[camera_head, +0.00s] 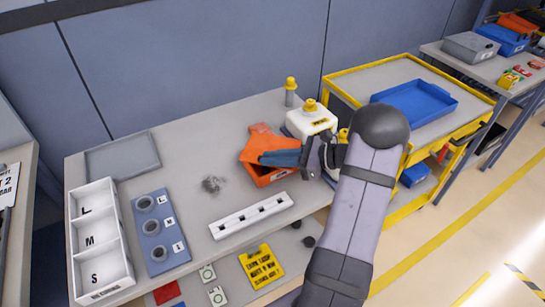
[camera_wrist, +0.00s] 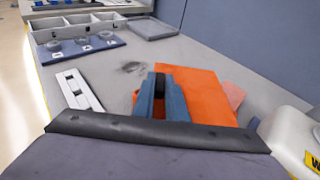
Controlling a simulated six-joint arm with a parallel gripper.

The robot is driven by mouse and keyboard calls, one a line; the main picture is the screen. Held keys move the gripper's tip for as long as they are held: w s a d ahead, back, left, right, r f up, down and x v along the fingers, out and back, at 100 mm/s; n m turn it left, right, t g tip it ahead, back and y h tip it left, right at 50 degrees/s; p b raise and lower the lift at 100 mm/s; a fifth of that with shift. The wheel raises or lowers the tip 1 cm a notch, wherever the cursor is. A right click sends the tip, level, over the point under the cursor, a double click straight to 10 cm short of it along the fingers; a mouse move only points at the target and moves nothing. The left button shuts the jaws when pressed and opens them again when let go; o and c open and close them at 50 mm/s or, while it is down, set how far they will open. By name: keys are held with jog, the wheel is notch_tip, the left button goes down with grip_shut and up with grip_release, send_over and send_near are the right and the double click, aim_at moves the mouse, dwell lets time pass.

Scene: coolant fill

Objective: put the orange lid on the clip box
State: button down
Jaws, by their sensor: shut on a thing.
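My gripper (camera_head: 264,158) is at the right-hand middle of the bench in the head view, its blue fingers pointing left across an orange shape. In the wrist view the gripper (camera_wrist: 160,82) is shut on the orange lid (camera_wrist: 202,92), a flat bright piece between and beside the fingers. In the head view the orange lid (camera_head: 257,147) is partly covered by the fingers. An orange box-like body (camera_head: 262,177) shows just below them; I cannot tell its border with the lid or whether they touch. The clip box is not clearly identifiable.
A white jug (camera_head: 308,122) stands close behind the gripper. A white slotted rail (camera_head: 250,216) lies in front. A white three-compartment tray (camera_head: 100,245) and a blue ring plate (camera_head: 160,230) are at the left. A grey smudge (camera_head: 213,184) marks the otherwise clear bench middle.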

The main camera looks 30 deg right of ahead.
jog(key=shift+f, duration=0.4)
jog(key=shift+f+b, duration=0.2)
jog(key=shift+b, duration=0.1)
jog(key=c, duration=1.8)
grip_release()
jog(key=shift+o, duration=0.2)
